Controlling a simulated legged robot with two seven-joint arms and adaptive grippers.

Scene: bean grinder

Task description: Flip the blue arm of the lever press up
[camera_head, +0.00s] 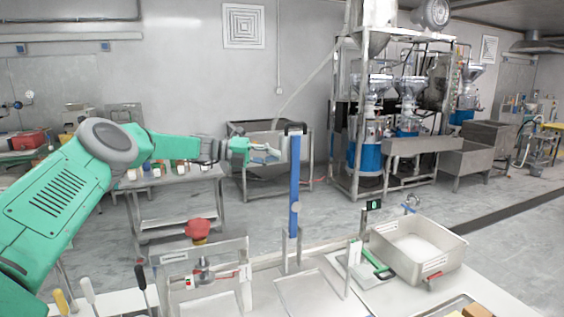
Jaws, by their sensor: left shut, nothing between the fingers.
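The blue arm (295,180) of the lever press stands upright near the middle of the head view, with a dark grip at its top. Its lower end meets a metal stand (291,250) on the worktable. My left gripper (277,155) reaches in from the left, just beside the upper part of the blue arm. Its fingers are shut with nothing between them. I cannot tell whether the fingertips touch the blue arm. My right gripper is not in view.
Upright tool handles (88,290) are at lower left. A flat metal plate (310,293) lies in front of the press.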

